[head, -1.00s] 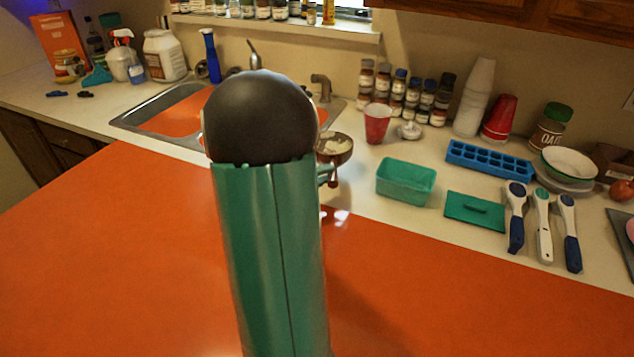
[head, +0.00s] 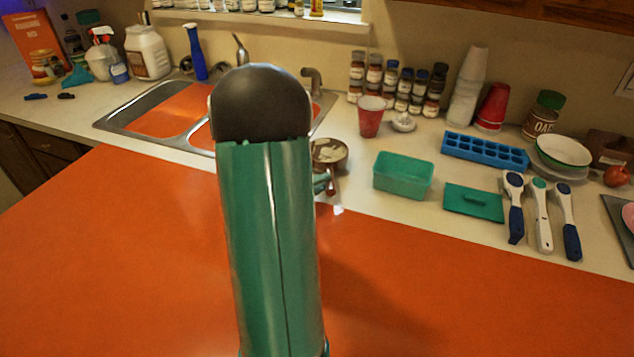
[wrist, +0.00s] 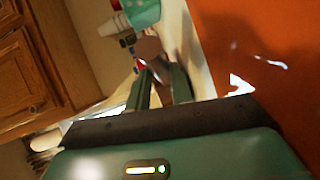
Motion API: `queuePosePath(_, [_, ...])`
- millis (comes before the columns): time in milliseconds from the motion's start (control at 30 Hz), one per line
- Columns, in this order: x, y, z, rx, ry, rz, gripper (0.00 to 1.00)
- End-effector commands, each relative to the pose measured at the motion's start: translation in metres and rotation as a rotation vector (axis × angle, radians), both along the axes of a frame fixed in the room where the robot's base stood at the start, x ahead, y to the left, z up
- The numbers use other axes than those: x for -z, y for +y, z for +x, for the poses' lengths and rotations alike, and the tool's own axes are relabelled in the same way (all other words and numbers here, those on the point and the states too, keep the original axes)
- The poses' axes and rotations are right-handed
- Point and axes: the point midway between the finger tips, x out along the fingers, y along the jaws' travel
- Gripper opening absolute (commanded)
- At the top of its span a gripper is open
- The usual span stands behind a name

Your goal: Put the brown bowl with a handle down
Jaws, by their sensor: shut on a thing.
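The brown bowl with a handle (head: 341,161) shows in the head view just right of my arm, with pale contents visible inside. Its handle (head: 332,188) points toward me. My gripper (head: 323,184) is mostly hidden behind my green arm; its visible part is at the handle, shut on it. In the wrist view the two green fingers (wrist: 162,84) reach toward the brown bowl (wrist: 149,47), which is seen blurred and edge-on beyond them. The bowl appears over or near the counter by the sink's right end; I cannot tell whether it touches the counter.
The sink (head: 150,117) lies behind and left of my arm. A red cup (head: 370,118), a white lid-like item (head: 403,123) and a green tub (head: 403,178) stand right of the bowl. Spice jars (head: 398,85) line the wall. The orange surface (head: 120,250) in front is clear.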

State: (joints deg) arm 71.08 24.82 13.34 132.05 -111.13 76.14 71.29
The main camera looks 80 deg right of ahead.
Motion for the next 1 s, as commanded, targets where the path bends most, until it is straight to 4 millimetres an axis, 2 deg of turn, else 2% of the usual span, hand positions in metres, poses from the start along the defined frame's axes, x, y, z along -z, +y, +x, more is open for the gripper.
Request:
queuePosePath(267, [0.001, 0.0, -0.003, 0.001, 0.001, -0.003, 0.0])
queuePosePath(300, [0.001, 0.0, -0.003, 0.002, 0.0, 0.0, 0.3])
queuePosePath(367, [0.001, 0.0, -0.003, 0.002, 0.001, 0.0, 0.42])
queuePosePath(400, [0.001, 0.0, -0.003, 0.001, -0.001, 0.0, 0.44])
queuePosePath(767, [-0.001, 0.002, 0.002, 0.0, 0.0, -0.001, 0.44])
queuePosePath(1000, [-0.008, 0.034, 0.025, -0.006, 0.0, -0.002, 0.44])
